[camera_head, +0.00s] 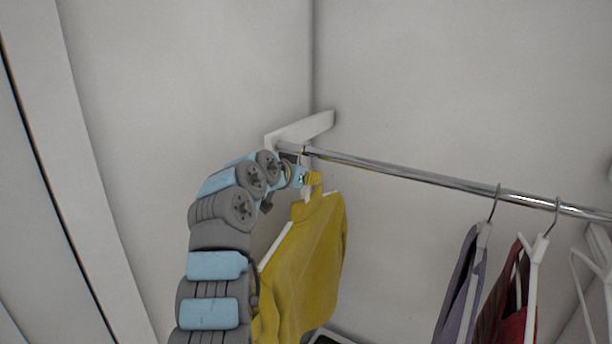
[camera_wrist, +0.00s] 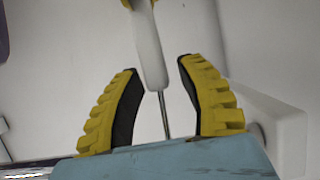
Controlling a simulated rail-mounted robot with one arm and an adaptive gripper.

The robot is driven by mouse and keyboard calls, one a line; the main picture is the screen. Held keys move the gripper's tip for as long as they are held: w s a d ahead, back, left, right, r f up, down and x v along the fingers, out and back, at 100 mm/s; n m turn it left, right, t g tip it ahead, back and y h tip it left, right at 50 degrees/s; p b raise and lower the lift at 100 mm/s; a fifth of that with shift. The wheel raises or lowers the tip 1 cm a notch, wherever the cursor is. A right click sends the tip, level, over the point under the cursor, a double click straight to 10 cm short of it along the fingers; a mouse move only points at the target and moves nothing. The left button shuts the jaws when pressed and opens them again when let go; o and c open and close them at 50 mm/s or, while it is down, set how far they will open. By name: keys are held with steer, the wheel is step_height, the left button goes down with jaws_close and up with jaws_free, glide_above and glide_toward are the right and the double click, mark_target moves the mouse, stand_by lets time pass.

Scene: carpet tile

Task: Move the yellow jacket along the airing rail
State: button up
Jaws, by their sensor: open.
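The yellow jacket (camera_head: 312,255) hangs at the left end of the airing rail (camera_head: 415,177), close to the wall bracket. Its white hanger shows along the jacket's left edge. In the wrist view the hanger's white neck (camera_wrist: 148,48) and thin metal hook (camera_wrist: 164,112) stand between my fingers. My gripper (camera_head: 313,181) is at the hanger's top, just below the rail. In the wrist view my gripper (camera_wrist: 158,66) is open, with gaps on both sides of the hook. My arm hides part of the jacket's left side.
The white wall bracket (camera_head: 303,130) holds the rail's left end and also shows in the wrist view (camera_wrist: 282,128). A purple garment (camera_head: 460,290), a red garment (camera_head: 512,300) and empty white hangers hang at the right. The rail between them and the yellow jacket is free.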

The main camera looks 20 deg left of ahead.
steer(key=shift+s+r, duration=0.1)
steer(key=v, duration=1.1)
steer(key=shift+s+r, duration=0.2)
steer(key=shift+s, duration=0.1)
